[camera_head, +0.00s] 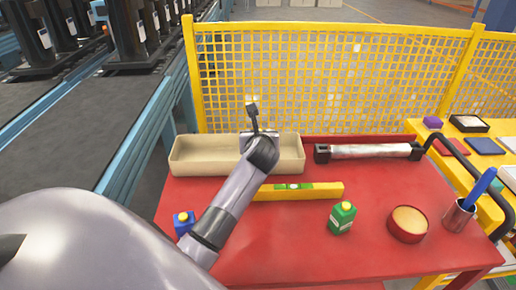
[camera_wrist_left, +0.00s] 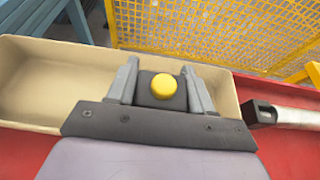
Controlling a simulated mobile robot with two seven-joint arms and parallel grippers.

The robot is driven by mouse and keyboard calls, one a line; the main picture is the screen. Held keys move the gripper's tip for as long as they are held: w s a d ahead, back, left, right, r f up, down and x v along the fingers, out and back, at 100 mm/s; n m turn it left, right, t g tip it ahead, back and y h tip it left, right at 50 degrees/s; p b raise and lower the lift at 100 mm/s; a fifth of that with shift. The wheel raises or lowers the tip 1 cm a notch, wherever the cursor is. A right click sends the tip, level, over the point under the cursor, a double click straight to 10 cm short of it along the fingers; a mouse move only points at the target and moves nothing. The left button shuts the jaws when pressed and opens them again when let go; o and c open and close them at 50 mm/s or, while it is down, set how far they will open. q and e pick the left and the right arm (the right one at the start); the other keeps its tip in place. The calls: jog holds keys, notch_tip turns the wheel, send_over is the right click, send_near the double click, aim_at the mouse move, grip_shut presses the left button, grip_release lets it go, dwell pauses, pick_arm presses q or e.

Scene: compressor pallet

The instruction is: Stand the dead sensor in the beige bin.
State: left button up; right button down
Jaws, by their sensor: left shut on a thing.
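The beige bin (camera_head: 190,158) is a long, shallow open tray at the back left of the red table. Its inside looks empty where I can see it. My left gripper (camera_head: 259,134) is over the bin's right half, in front of its far wall. In the left wrist view the gripper (camera_wrist_left: 162,84) is shut on the sensor, a dark block with a round yellow end (camera_wrist_left: 164,87). In the head view the sensor (camera_head: 252,108) shows as a small dark piece rising above the fingers. The bin (camera_wrist_left: 35,75) lies behind the fingers. My right gripper is out of view.
A yellow mesh fence (camera_head: 320,80) stands behind the table. A white roll (camera_head: 370,151) with dark ends lies right of the bin. A yellow level (camera_head: 315,190), green bottle (camera_head: 342,217), blue bottle (camera_head: 183,222), round tub (camera_head: 407,223) and pen cup (camera_head: 459,215) are nearer.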

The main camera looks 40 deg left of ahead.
pick_arm(q)
jog(key=shift+f, duration=2.15)
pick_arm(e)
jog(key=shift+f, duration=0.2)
pick_arm(q)
jog(key=shift+f+b, duration=0.1)
jog(key=shift+b, duration=0.2)
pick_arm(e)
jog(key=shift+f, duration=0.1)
pick_arm(q)
jog(key=o, duration=1.1)
